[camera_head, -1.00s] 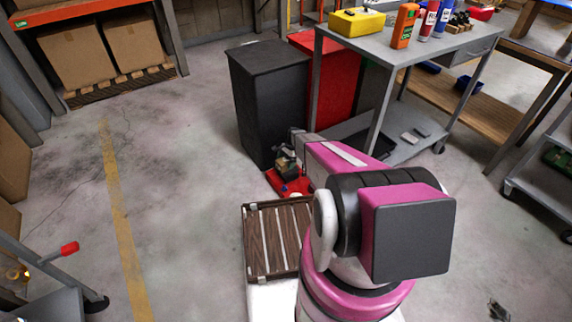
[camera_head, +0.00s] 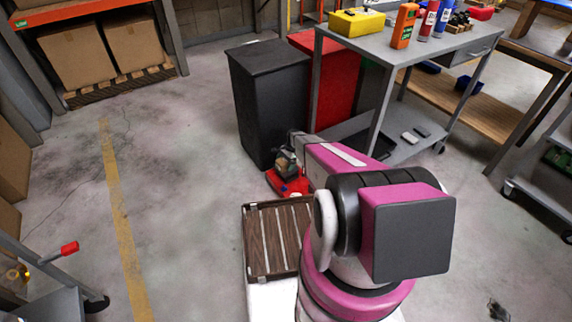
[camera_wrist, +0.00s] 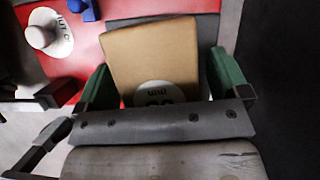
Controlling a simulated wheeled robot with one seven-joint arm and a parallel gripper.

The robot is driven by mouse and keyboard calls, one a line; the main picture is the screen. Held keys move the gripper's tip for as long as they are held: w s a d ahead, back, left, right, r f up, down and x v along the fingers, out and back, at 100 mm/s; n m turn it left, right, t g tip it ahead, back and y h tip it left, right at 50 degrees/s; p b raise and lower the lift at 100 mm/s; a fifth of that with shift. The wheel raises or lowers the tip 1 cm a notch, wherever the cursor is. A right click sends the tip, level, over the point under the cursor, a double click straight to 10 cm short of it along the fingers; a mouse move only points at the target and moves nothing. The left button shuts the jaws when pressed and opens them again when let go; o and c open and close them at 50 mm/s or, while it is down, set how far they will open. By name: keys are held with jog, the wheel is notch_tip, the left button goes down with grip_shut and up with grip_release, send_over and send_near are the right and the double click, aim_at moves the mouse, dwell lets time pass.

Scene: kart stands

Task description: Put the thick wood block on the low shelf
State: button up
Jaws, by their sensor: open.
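A tan block (camera_wrist: 152,55), which looks like the thick wood block, stands out in the wrist view with a round white label at its near end. My gripper (camera_wrist: 166,84) is open, with one green-padded finger on each side of the block's near end. I cannot tell whether the pads touch it. In the head view my gripper (camera_head: 287,163) is low over a red surface (camera_head: 288,184) in front of the dark bin; the block is hard to make out there. The low shelf (camera_head: 400,153) of the grey cart is to the right, partly hidden by my arm.
The dark bin (camera_head: 268,100) and a red cabinet (camera_head: 335,90) stand close behind my gripper. The cart's top (camera_head: 400,45) holds bottles and a yellow box (camera_head: 357,21). Small grey items (camera_head: 410,137) lie on the low shelf. A blue object (camera_wrist: 88,10) is near the block.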

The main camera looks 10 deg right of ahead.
jog(key=c, duration=1.1)
jog(key=shift+c, duration=0.6)
jog(key=shift+r, duration=0.15)
